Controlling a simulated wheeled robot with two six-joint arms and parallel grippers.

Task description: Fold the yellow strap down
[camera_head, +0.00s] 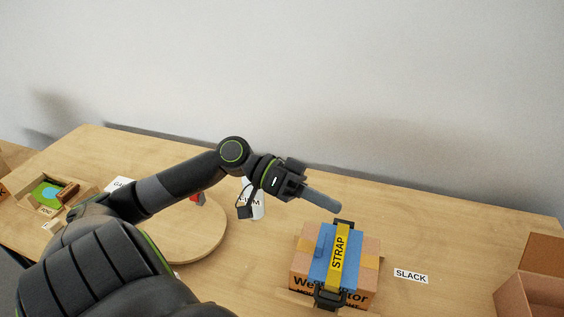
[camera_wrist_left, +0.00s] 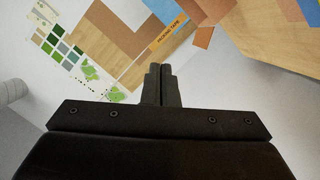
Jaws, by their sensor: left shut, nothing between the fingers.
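The yellow strap (camera_head: 339,253), lettered STRAP, runs front to back over a blue covering (camera_head: 322,258) on a cardboard box (camera_head: 300,275). A black fitting (camera_head: 330,297) shows at its front end and another dark piece (camera_head: 344,223) at its far end. From this angle I cannot tell whether the strap is pressed flat everywhere. My left gripper (camera_head: 338,207) is in the air by the box's far side, its fingers shut and empty. In the left wrist view its closed fingers (camera_wrist_left: 160,78) hold nothing.
A white SLACK label (camera_head: 411,276) lies right of the box, and an open carton (camera_head: 543,290) stands at the right edge. A round wooden board (camera_head: 200,245) and a tray (camera_head: 50,195) are at left. The table's back right is clear.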

